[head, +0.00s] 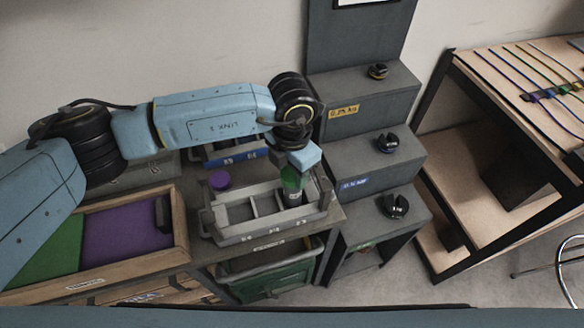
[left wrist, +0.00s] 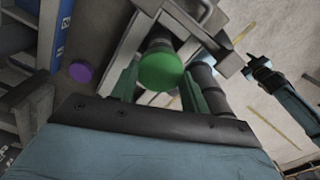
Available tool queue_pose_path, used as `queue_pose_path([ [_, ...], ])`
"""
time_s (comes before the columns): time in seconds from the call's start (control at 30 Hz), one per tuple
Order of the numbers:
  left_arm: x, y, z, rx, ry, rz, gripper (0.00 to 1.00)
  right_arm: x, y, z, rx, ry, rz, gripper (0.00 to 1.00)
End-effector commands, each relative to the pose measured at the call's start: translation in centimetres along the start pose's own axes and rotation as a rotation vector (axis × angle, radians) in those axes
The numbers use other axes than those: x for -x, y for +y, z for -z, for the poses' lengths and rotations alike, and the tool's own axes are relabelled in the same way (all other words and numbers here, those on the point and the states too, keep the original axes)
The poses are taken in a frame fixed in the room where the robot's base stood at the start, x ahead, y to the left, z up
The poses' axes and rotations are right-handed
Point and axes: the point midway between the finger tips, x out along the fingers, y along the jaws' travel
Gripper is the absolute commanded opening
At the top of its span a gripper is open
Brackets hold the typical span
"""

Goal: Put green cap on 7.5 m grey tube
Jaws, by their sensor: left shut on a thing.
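My left gripper (head: 292,182) points down over the right compartment of a grey divided tray (head: 265,234). It is shut on the green cap (left wrist: 160,70), which shows as a round green disc between the fingers in the left wrist view. In the head view the green cap (head: 291,178) is partly covered by the gripper. A grey tube (head: 295,198) stands roughly upright below the cap in that compartment. Whether the cap is seated on the tube I cannot tell. The tube's size mark is not readable. My right gripper is not in view.
A purple round cap (head: 219,180) lies left of the tray. A wooden box with green and purple sections (head: 127,232) stands at the left. Grey steps (head: 372,160) with dark round items rise at the right. A green bin (head: 268,285) sits below the tray.

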Motion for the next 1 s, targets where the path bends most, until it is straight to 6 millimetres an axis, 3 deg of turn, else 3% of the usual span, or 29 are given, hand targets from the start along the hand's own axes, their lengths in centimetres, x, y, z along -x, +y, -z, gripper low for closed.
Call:
queue_pose_path([
  [0.2,0.0,0.0,0.0,0.0,0.0,0.0,0.24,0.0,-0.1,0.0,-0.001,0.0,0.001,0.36],
  [0.23,0.0,0.0,0.0,0.0,0.0,0.0,0.47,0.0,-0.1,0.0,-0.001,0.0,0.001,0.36],
  [0.43,0.0,0.0,0.0,0.0,0.0,0.0,0.71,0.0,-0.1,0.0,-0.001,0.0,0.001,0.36],
  [0.77,0.5,0.0,0.0,0.0,-0.002,0.0,0.71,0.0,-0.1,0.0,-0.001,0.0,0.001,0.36],
  [1.0,4.5,0.1,-0.1,-0.001,-0.005,-0.003,0.71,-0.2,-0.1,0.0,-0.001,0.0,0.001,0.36],
])
